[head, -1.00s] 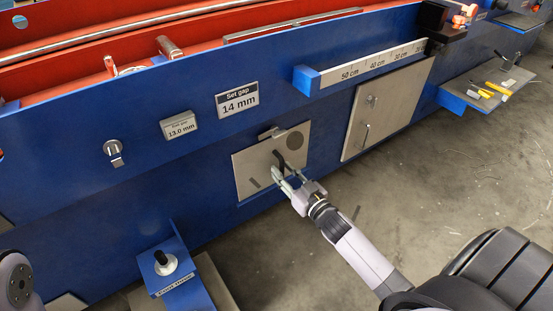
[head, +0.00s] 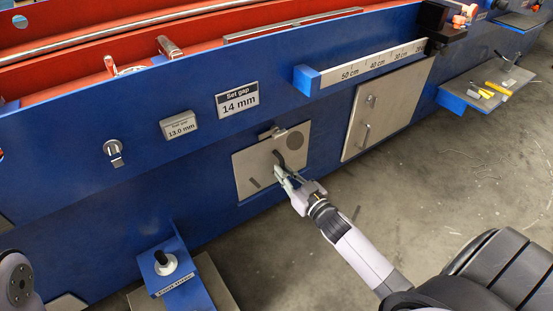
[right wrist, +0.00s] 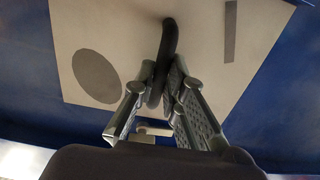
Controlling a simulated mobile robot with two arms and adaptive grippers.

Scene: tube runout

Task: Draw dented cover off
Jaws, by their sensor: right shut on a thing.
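The cover (head: 246,164) is a grey-beige square plate low on the blue machine side, with a dark round patch, a dark slot-like mark and a black bar handle (head: 279,158). It lies flat against the blue wall as far as I can tell. My right gripper (head: 282,175) is shut on the handle, with its fingers on both sides of it. In the right wrist view the black handle (right wrist: 167,42) runs down between the fingertips (right wrist: 160,88), and the cover (right wrist: 110,35) fills the area behind. My left gripper is out of view.
A small metal latch (head: 270,133) sits at the cover's top edge. To the right is another beige panel (head: 388,105) with a handle. A blue bracket with a black knob (head: 165,262) juts out at lower left. The floor (head: 400,205) in front is mostly clear.

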